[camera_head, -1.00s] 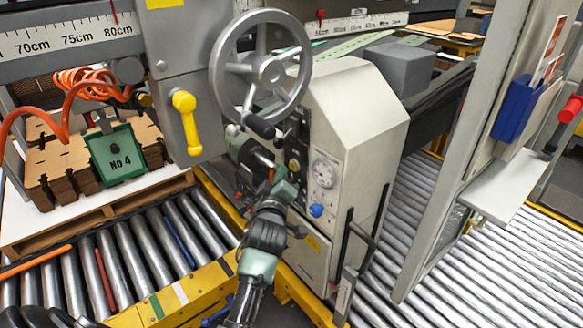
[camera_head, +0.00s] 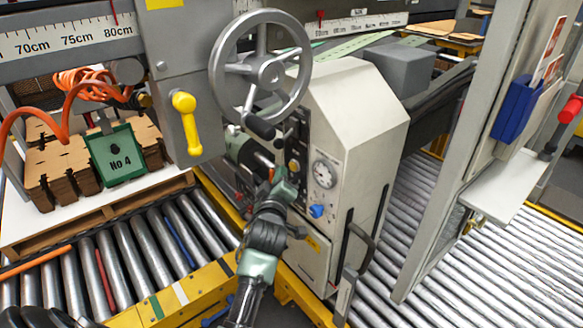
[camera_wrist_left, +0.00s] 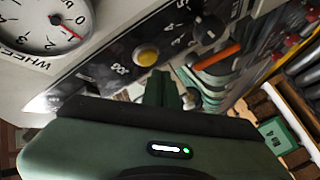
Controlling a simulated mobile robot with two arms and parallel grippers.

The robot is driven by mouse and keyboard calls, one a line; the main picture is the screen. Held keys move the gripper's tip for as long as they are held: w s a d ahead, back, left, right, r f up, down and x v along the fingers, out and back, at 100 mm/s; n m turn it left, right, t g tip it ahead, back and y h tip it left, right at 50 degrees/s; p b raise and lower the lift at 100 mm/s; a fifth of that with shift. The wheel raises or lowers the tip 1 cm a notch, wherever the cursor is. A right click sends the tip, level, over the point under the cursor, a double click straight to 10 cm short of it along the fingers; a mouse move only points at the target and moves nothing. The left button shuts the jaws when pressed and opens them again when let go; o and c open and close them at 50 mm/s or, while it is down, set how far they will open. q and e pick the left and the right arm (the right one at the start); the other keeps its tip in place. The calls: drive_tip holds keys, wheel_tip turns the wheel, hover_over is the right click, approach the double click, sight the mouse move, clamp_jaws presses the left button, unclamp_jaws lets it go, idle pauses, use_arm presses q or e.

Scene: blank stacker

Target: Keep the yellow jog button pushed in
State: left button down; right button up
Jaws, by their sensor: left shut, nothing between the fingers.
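The yellow jog button (camera_wrist_left: 147,55) sits in a grey ring on a black panel (camera_wrist_left: 105,66), next to the JOG lettering, in the left wrist view. The button (camera_head: 294,166) also shows small on the machine's front in the head view. My left gripper (camera_wrist_left: 164,80) is shut and empty, its dark green fingertips just below and right of the button in the wrist view. The button's face is uncovered there. I cannot tell how deep the button sits.
A grey handwheel (camera_head: 261,72) and yellow lever (camera_head: 187,122) are above and left. An orange handle (camera_wrist_left: 222,55) lies right of the button in the wrist view. Roller conveyors (camera_head: 140,255) flank the machine.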

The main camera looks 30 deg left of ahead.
use_arm(q)
drive_tip(key=shift+w, duration=0.1)
idle(0.7)
drive_tip(key=shift+w+d, duration=0.2)
drive_tip(key=shift+w, duration=0.1)
drive_tip(key=shift+w+d+b, duration=0.2)
drive_tip(key=shift+w+b, duration=0.1)
drive_tip(key=shift+w, duration=0.2)
idle(0.8)
idle(1.2)
drive_tip(key=shift+s, duration=0.15)
idle(1.5)
drive_tip(key=shift+s+a+p, duration=0.35)
drive_tip(key=shift+s+p, duration=0.2)
drive_tip(key=shift+s, duration=0.15)
